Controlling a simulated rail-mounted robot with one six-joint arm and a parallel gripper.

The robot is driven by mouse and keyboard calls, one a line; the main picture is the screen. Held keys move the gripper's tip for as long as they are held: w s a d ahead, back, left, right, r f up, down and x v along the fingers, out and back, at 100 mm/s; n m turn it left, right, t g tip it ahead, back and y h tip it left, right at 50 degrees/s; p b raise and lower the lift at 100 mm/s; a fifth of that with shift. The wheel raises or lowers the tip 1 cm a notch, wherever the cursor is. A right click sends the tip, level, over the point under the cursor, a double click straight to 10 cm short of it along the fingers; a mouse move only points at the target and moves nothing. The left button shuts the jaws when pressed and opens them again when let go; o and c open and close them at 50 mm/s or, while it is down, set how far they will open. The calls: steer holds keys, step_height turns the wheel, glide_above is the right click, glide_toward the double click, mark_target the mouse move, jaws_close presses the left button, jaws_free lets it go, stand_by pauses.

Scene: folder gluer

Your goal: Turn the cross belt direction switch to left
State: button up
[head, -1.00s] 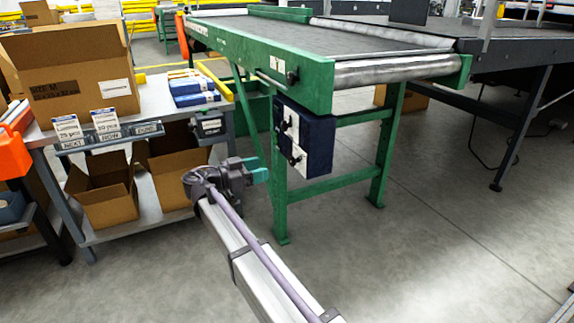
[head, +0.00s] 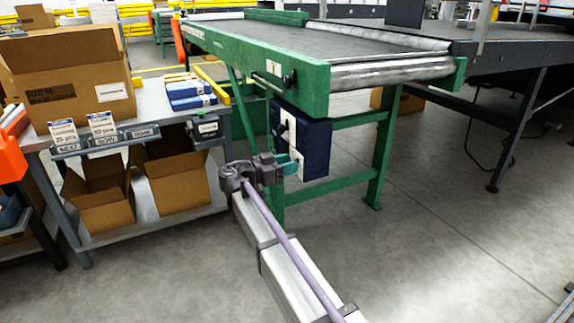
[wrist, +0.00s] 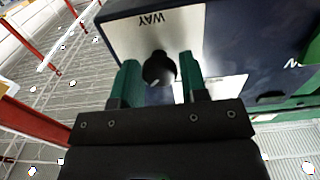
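The dark blue control box (head: 318,150) hangs under the green conveyor's near end. In the wrist view the box (wrist: 270,30) shows a white label plate reading "WAY" upside down, with a black rotary knob (wrist: 158,68) on it. My gripper (wrist: 158,78) is open, its two green fingers on either side of this knob with visible gaps. In the head view my gripper (head: 292,163) is at the box's lower left and hides the lower switch. The upper black switch (head: 284,128) stays visible there. I cannot tell which direction either knob points.
The green conveyor (head: 330,85) stands above the box, with green legs (head: 380,150) behind it. A grey workbench (head: 150,110) with cardboard boxes (head: 72,75) is on the left. The floor (head: 450,240) at the right is clear.

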steer(key=c, duration=0.5)
steer(key=shift+c, duration=0.2)
steer(key=shift+n, duration=0.3)
steer(key=n, duration=0.7)
steer(key=shift+w, duration=0.1)
steer(key=n, duration=1)
steer(key=shift+a+f, duration=0.1)
steer(key=shift+f, duration=0.05)
steer(key=shift+n, duration=0.3)
